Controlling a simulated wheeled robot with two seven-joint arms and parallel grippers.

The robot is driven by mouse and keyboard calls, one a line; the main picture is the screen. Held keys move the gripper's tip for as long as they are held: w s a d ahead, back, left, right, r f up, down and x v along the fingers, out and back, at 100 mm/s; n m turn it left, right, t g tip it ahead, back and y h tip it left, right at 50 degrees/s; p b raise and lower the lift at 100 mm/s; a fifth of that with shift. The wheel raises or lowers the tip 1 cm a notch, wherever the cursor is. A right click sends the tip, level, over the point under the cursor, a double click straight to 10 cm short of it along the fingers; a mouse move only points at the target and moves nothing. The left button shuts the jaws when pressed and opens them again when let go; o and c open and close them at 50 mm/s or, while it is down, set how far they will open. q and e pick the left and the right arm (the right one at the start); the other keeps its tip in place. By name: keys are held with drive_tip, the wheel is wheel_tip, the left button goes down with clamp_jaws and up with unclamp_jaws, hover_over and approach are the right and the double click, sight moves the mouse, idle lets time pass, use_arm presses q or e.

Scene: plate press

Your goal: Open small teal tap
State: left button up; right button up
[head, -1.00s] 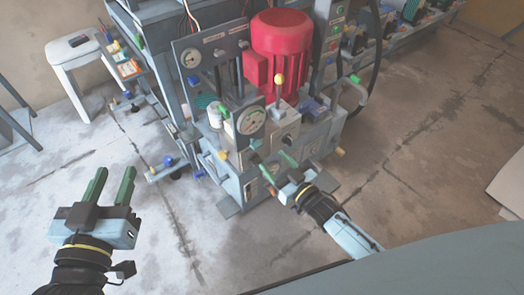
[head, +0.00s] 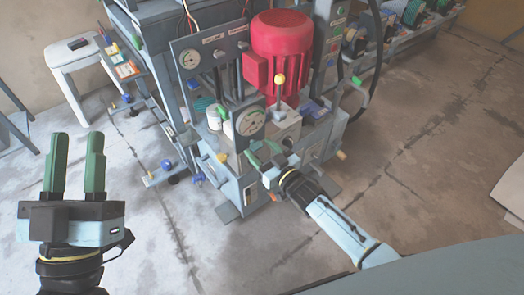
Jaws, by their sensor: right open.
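I cannot pick out the small teal tap with certainty; it may be hidden behind my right gripper or be too small to tell. My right gripper (head: 261,151) is open, its green fingers apart at the front of the press unit (head: 230,190), just below the dial gauge. I cannot tell whether the fingers touch anything. My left gripper (head: 75,145) is open and empty, its green fingers pointing up, over the floor at the left, well away from the press.
The press carries a red motor (head: 282,45), a dial gauge (head: 250,122) and a yellow-knobbed lever (head: 279,79). A yellow tap (head: 222,157) and a blue knob (head: 167,164) stick out at the lower left. A white stool (head: 72,52) stands back left. The floor at right is clear.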

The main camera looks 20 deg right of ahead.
drive_tip(key=shift+c, duration=0.2)
drive_tip(key=c, duration=0.9)
drive_tip(key=shift+c, duration=0.2)
